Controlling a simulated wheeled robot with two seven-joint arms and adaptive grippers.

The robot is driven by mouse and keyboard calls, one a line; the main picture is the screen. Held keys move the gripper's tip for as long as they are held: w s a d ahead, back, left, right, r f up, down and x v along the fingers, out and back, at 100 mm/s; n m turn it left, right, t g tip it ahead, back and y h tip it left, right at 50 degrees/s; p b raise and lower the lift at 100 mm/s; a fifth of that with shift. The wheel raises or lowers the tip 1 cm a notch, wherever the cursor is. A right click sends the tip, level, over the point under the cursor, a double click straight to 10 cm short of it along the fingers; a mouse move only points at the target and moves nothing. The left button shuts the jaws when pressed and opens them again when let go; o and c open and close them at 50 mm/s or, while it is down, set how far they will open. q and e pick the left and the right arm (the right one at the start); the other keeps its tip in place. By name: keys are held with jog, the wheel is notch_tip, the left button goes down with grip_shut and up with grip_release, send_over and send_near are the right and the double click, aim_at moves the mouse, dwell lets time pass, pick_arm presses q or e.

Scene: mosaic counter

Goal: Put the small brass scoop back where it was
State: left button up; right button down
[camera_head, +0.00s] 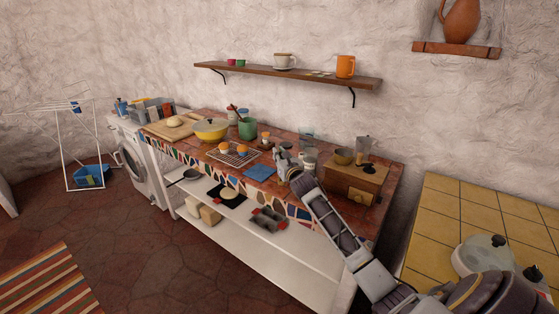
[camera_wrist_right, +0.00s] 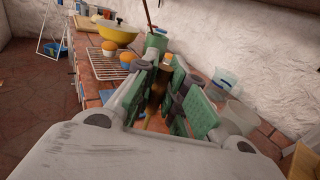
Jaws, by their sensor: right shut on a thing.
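My right gripper (camera_head: 283,161) is over the tiled counter, right of the blue cloth and left of the wooden box. In the right wrist view its green-padded fingers (camera_wrist_right: 165,95) are closed around a narrow brass-brown thing (camera_wrist_right: 155,92), which fits the small brass scoop. Its shape is largely hidden by the fingers, and I cannot tell whether it touches the counter. In the head view the gripper hides it. My left gripper is not in view.
The wooden box (camera_head: 355,183) carries a bowl (camera_head: 343,156) and a moka pot (camera_head: 363,147). A wire rack (camera_head: 234,155), blue cloth (camera_head: 260,172), green pot (camera_head: 247,129) and yellow pan (camera_head: 211,129) crowd the counter. Clear containers (camera_wrist_right: 222,82) stand close right of the fingers.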

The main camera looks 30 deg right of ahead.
jog(key=shift+f, duration=0.95)
jog(key=c, duration=1.5)
grip_release()
jog(key=shift+s, duration=0.15)
jog(key=shift+s+a+b, duration=0.1)
jog(key=shift+s+a, duration=0.25)
jog(key=shift+s, duration=1.6)
jog(key=shift+s+a+b, duration=0.15)
jog(key=shift+s+a, duration=0.25)
jog(key=shift+s, duration=1.5)
jog(key=shift+s+a+b, duration=0.1)
jog(key=shift+s+a, duration=0.25)
jog(key=shift+s, duration=1.6)
